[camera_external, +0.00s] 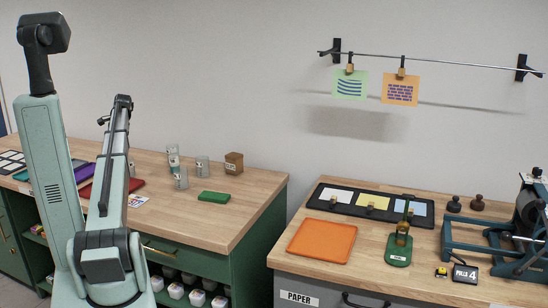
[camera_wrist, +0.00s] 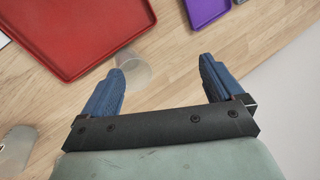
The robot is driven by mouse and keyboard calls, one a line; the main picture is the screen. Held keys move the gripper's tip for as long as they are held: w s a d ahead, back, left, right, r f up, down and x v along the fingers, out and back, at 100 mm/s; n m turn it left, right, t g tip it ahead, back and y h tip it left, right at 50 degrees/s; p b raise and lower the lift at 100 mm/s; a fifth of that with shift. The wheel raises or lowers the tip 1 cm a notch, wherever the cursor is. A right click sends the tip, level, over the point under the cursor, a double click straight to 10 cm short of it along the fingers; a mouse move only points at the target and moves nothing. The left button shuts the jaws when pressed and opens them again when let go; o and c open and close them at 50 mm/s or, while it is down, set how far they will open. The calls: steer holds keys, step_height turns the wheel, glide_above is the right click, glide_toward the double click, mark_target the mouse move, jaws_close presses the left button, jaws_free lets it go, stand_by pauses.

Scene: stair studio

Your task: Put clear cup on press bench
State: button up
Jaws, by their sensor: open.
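My gripper (camera_wrist: 160,66) is open, its two blue fingers spread with nothing held between them. In the wrist view a clear cup (camera_wrist: 134,72) stands on the wood just past the left finger, partly hidden by it. In the external view clear cups (camera_external: 181,178) and (camera_external: 202,165) stand on the left bench (camera_external: 235,218); I cannot tell which one the wrist view shows. The press bench (camera_external: 370,265) is at the right, with the press (camera_external: 510,240) at its right end.
An orange tray (camera_external: 322,241), a black tray with coloured sheets (camera_external: 372,204) and a green stand (camera_external: 399,251) occupy the press bench. A gap separates the benches. A green block (camera_external: 213,197) and brown box (camera_external: 234,162) are near the cups. A red tray (camera_wrist: 75,30) lies close by.

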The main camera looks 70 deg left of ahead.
steer(key=w+d+r+m+t+y, duration=0.1)
steer(key=w+d+m+y, duration=0.1)
steer(key=d+m+y, duration=0.75)
steer(key=w+d+r+m+y, duration=0.2)
steer(key=m+y, duration=0.3)
steer(key=m, duration=0.9)
steer(key=shift+n, duration=0.25)
step_height(320, 180, down, 14)
steer(key=shift+w+r, duration=0.1)
steer(key=shift+r, duration=0.1)
steer(key=a, duration=0.5)
steer(key=s+a, duration=0.1)
steer(key=a, duration=0.2)
steer(key=shift+a, duration=2.9)
steer(key=shift+c, duration=0.3)
